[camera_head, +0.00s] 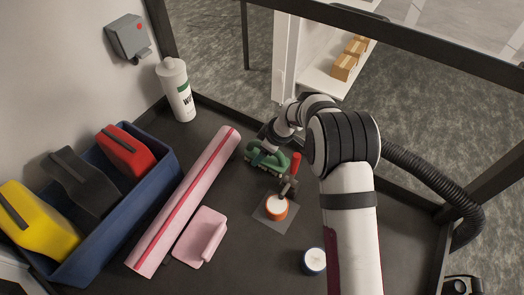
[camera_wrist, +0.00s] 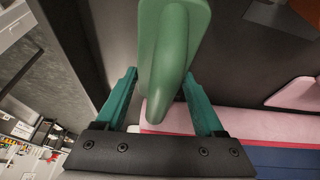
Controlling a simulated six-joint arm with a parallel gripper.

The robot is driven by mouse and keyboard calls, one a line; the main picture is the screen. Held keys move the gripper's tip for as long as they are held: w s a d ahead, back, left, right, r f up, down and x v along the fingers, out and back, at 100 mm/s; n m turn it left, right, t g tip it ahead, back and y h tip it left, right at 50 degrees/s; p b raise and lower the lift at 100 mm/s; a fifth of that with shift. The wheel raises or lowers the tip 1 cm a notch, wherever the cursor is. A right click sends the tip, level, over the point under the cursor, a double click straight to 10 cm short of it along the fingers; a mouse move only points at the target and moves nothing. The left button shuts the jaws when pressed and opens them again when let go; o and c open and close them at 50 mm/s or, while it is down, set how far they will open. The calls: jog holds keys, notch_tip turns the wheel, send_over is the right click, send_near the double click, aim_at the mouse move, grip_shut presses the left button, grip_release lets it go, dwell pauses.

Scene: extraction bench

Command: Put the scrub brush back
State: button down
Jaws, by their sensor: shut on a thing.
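The scrub brush is green, with a thick curved handle. In the head view the brush (camera_head: 262,159) is near the back edge of the bench, right of the pink roll, partly hidden by my arm. In the wrist view its handle (camera_wrist: 174,55) fills the space between my two teal fingers. My gripper (camera_wrist: 160,80) is shut on this handle; in the head view my gripper (camera_head: 270,143) is small and partly covered. I cannot tell whether the brush touches the bench.
A grey square mat (camera_head: 272,222) bears an orange-and-white round container (camera_head: 277,207), with a red-handled tool (camera_head: 292,172) close by. A pink roll (camera_head: 185,200), pink handled block (camera_head: 201,237), blue tray (camera_head: 160,190), white bottle (camera_head: 176,92) and white-topped jar (camera_head: 314,261) surround it.

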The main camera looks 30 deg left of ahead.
grip_release()
jog(key=shift+f, duration=0.1)
jog(key=v, duration=1.1)
jog(key=shift+w, duration=0.1)
jog(key=shift+v, duration=0.85)
jog(key=s+d+r+m+h, duration=0.1)
jog(key=s+d+r+m, duration=0.4)
jog(key=s+d+m, duration=0.45)
jog(key=s+d+r+m+h, duration=0.1)
jog(key=s+d+r+m, duration=0.45)
jog(key=d, duration=0.75)
jog(key=s+d+f+m, duration=0.2)
jog(key=s+d+m, duration=0.3)
jog(key=s+m, duration=0.4)
jog(key=shift+s+d+f+m+g+h, duration=0.2)
jog(key=shift+s+d+m+g+h, duration=0.15)
jog(key=shift+s, duration=0.85)
